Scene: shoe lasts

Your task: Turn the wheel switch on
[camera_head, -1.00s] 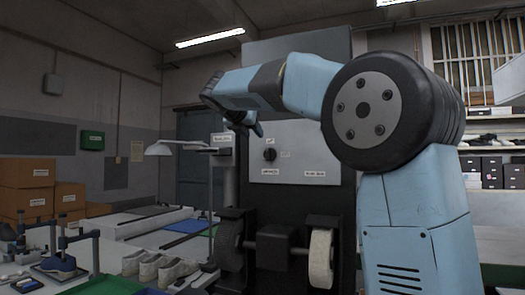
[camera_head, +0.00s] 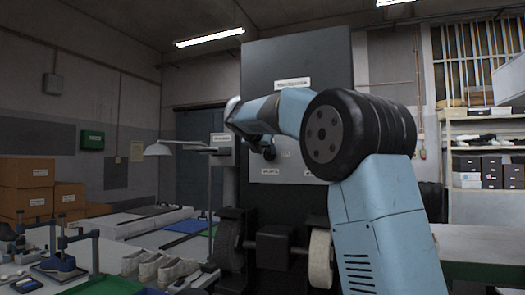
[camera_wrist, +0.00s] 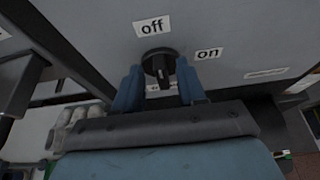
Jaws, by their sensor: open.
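The wheel switch (camera_wrist: 160,64) is a round black knob with a raised grip bar on a grey panel (camera_wrist: 95,22), in the wrist view. An "off" label (camera_wrist: 152,27) is above it and an "on" label (camera_wrist: 208,54) is to its upper right. The bar runs nearly up and down, roughly in line with "off". My gripper (camera_wrist: 158,68) is open, with one blue finger on each side of the knob. I cannot tell whether they touch it. In the head view my gripper (camera_head: 264,148) is in front of the machine's panel (camera_head: 300,162), largely hiding the knob.
Wheels, one pale (camera_head: 320,258), stick out low on the machine (camera_head: 300,65). A lamp (camera_head: 175,147) stands to its left. Shelves with boxes (camera_head: 467,165) are at right.

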